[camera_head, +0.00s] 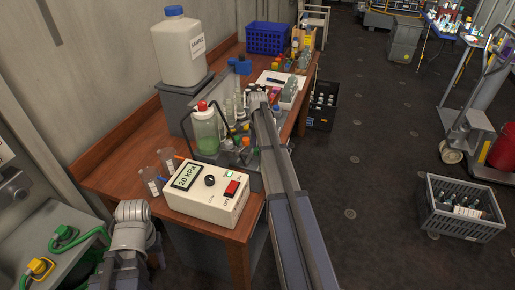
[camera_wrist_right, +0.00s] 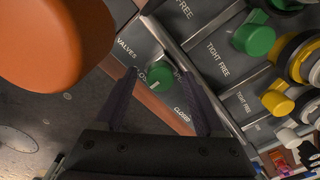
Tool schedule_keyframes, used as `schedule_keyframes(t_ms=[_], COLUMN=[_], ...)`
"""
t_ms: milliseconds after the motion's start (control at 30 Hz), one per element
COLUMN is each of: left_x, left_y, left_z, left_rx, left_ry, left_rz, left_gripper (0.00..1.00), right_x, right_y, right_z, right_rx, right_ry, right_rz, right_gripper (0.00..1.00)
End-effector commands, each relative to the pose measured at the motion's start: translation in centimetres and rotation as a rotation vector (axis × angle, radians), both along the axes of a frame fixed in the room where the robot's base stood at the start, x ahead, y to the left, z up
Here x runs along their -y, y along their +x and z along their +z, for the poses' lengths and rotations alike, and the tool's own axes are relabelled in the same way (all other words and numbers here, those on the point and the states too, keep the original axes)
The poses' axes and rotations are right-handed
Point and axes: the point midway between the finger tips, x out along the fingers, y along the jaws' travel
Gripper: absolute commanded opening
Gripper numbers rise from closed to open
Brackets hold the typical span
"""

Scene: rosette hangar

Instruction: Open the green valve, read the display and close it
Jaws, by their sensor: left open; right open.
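In the head view, the display (camera_head: 187,176) on a white box reads "20 kPa". My right arm crosses the head view and its gripper is hidden there. Part of my left arm shows at lower left, its gripper not visible.
A green-liquid bottle with a red cap (camera_head: 206,127) stands behind the white box, beakers (camera_head: 151,181) to its left. A large orange object (camera_wrist_right: 55,40) fills the wrist view's upper left. More green (camera_wrist_right: 254,39) and yellow (camera_wrist_right: 278,98) knobs sit at right.

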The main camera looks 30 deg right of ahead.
Motion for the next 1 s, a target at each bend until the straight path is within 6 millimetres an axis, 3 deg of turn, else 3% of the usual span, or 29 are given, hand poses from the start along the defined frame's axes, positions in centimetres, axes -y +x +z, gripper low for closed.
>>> schedule_keyframes(t_ms=[267,800,1000], left_x=[0.0,0.0,0.0], left_y=[0.0,0.0,0.0], left_z=[0.9,7.3,7.9], left_rx=[0.0,0.0,0.0], left_ry=[0.0,0.0,0.0], left_rz=[0.0,-0.001,-0.001], left_gripper=[0.5,0.5,0.5], right_x=[0.0,0.0,0.0], right_y=[0.0,0.0,0.0], right_z=[0.8,7.3,7.9], right_rx=[0.0,0.0,0.0], right_ry=[0.0,0.0,0.0], right_rz=[0.0,0.0,0.0], right_gripper=[0.72,0.72,0.72])
